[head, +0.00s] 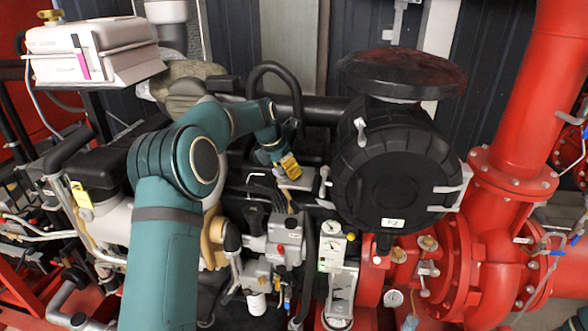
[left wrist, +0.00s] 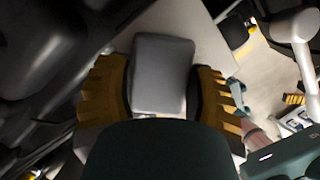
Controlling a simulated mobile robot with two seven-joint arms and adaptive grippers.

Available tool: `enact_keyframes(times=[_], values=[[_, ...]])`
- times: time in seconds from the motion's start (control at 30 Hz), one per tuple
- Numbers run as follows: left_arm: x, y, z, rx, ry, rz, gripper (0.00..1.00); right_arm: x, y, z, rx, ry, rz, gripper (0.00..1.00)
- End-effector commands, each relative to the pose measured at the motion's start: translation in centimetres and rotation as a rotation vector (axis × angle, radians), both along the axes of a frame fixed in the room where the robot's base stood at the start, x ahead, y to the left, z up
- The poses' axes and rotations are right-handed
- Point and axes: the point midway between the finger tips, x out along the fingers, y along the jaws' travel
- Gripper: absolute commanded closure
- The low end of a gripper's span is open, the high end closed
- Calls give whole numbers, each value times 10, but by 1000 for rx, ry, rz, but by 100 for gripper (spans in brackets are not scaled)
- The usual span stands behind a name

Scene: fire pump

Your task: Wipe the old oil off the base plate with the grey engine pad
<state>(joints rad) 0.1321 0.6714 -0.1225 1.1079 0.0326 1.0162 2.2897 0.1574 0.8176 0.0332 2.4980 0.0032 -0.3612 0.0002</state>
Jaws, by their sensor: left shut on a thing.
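My left gripper (head: 288,166) reaches down among the engine parts, left of the large black round housing. Its yellow fingers also show in the left wrist view, one on each side of the grey engine pad (left wrist: 162,75). The fingers are shut on the pad, which is a smooth rounded block. A pale flat surface (left wrist: 198,28) lies beyond the pad in the left wrist view; I cannot tell whether it is the base plate or whether the pad touches it. No oil can be made out. My right gripper is not in view.
The black round housing (head: 393,170) stands close right of the gripper. A black curved pipe (head: 275,72) rises behind it. Gauges and valves (head: 335,245) sit below, and large red pipes (head: 525,95) fill the right side. A white box (head: 92,50) is at upper left.

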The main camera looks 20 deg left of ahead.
Motion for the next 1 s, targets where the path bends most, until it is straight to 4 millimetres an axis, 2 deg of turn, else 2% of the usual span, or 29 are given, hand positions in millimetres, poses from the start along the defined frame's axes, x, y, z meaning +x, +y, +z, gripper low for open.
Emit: enact_keyframes(times=[0.17, 0.5, 1.0], values=[[-3, 12, -2, 0, 1, 2, 71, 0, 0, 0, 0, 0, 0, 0], [-4, 14, -1, 2, 2, 1, 71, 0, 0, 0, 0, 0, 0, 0], [-3, 14, 44, 2, -2, 1, 71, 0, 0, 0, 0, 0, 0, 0]])
